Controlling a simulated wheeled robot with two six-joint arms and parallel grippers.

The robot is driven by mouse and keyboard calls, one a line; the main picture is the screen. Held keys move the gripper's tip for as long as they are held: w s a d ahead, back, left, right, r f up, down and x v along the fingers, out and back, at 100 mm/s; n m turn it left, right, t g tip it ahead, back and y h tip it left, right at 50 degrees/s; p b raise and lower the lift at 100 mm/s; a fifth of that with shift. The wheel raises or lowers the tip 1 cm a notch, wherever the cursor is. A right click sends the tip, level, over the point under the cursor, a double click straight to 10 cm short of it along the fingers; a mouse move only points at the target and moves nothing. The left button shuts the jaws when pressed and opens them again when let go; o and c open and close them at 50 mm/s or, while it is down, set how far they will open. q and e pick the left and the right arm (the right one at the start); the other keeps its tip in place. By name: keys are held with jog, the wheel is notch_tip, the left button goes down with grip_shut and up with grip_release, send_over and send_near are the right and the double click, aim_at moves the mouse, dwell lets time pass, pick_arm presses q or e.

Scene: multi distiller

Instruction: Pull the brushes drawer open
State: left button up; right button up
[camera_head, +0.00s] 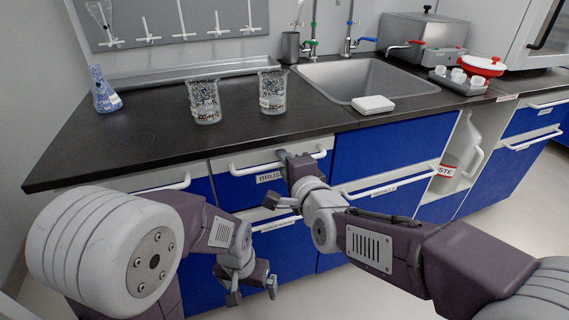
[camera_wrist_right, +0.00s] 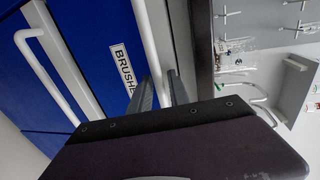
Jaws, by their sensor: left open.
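The brushes drawer (camera_head: 236,187) is a blue front below the black counter, with a white label partly reading "BRUS" and a white bar handle (camera_head: 245,170). Its front looks about level with the cabinet, so it appears closed. My right gripper (camera_head: 294,160) is at the right half of this handle. In the right wrist view, the handle (camera_wrist_right: 150,45) runs down between the two close fingers (camera_wrist_right: 162,92), which appear shut on it. The label (camera_wrist_right: 126,66) shows beside it. My left gripper (camera_head: 252,290) is open and empty, low in front of the lower drawers.
Two patterned glass beakers (camera_head: 204,102) (camera_head: 272,92) and a blue flask (camera_head: 104,90) stand on the counter (camera_head: 140,140). A sink (camera_head: 360,80) is at the back. Other handled drawers flank the brushes drawer, and a white jug (camera_head: 460,153) sits in an open niche at right.

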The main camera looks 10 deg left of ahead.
grip_shut()
dwell(1.3)
